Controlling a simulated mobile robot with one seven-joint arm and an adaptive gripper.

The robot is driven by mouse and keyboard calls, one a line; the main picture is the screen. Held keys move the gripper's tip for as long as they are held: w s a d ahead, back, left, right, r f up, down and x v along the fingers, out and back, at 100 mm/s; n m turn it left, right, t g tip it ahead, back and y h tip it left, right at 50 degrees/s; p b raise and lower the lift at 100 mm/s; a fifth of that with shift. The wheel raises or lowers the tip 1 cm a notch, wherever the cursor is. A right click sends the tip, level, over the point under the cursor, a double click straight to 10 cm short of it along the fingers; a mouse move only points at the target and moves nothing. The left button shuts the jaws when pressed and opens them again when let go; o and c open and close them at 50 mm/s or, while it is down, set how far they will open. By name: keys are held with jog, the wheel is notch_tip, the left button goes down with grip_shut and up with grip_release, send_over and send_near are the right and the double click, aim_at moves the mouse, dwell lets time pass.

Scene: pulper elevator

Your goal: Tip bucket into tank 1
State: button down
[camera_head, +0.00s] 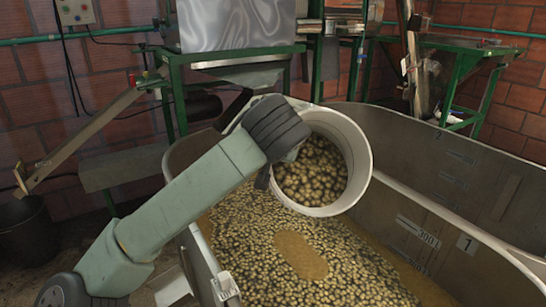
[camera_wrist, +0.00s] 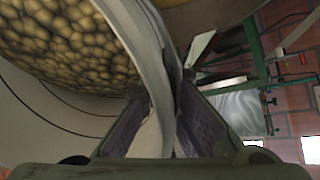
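A white bucket (camera_head: 357,150) full of yellow-brown beans (camera_head: 310,175) is tilted far onto its side over the tank, its mouth turned toward the camera. No beans are seen falling. My gripper (camera_head: 270,172) is at the left of the bucket's mouth, mostly hidden behind my wrist. In the wrist view my gripper (camera_wrist: 168,115) has the bucket wall (camera_wrist: 150,60) between its two fingers, with beans on the left. Tank 1 (camera_head: 420,236), marked with a "1" plate, lies below. It holds floating beans and brown liquid, with a bare oval patch under the bucket.
A second metal tank (camera_head: 475,165) adjoins tank 1 at the right behind a shared wall. A green-framed machine (camera_head: 235,60) stands behind. A chute (camera_head: 85,140) slopes to a dark bucket (camera_head: 27,232) at the left.

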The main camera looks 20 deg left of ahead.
jog(key=shift+s+d+t+y+b, duration=0.45)
jog(key=shift+s+t+b, duration=0.35)
jog(key=shift+b, duration=0.8)
jog(key=shift+f+t+b, duration=0.1)
jog(key=shift+t+b, duration=0.2)
jog(key=shift+b, duration=0.4)
jog(key=shift+s+d+y+b, duration=0.1)
jog(key=shift+y+b, duration=0.15)
jog(key=shift+b, duration=0.05)
